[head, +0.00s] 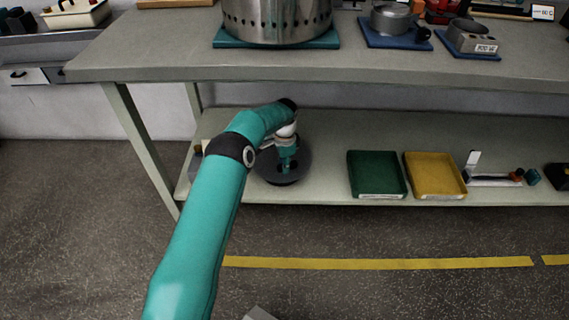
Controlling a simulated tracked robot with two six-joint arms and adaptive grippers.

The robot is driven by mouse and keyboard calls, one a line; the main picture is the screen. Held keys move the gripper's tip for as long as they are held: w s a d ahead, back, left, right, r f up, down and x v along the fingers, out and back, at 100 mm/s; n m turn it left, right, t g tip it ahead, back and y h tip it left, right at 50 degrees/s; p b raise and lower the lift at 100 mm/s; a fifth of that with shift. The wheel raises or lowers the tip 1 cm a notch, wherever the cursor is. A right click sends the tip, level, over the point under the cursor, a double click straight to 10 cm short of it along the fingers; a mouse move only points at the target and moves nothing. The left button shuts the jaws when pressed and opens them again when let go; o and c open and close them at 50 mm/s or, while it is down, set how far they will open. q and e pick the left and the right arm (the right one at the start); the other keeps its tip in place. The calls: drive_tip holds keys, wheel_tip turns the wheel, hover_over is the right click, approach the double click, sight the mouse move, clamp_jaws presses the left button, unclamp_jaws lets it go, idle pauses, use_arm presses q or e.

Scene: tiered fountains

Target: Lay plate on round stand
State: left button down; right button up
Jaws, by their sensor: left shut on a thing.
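A dark grey round plate (302,168) is at the lower shelf, toward its left end. My left gripper (287,166) reaches down over the plate's middle from above and is shut on it. The arm and the gripper cover part of the plate. Below the plate's front edge a darker round shape shows, but I cannot tell whether it is the round stand or shadow. I cannot tell whether the plate touches what is under it. My right gripper is out of view.
On the lower shelf (330,193), a green tray (376,174) and a yellow tray (434,175) stand to the right, with small tools beyond. The tabletop (180,50) above holds a perforated metal drum (277,20) and overhangs the shelf. A small item (196,160) is at the shelf's left end.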

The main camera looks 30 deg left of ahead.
use_arm(q)
drive_tip(key=shift+f+b, duration=0.3)
drive_tip(key=shift+f, duration=0.05)
idle(0.4)
drive_tip(key=c, duration=1)
unclamp_jaws()
drive_tip(key=shift+o, duration=0.2)
drive_tip(key=shift+r, duration=0.15)
drive_tip(key=shift+d+r+p, duration=0.1)
drive_tip(key=shift+r+p, duration=2.15)
drive_tip(key=shift+r, duration=1)
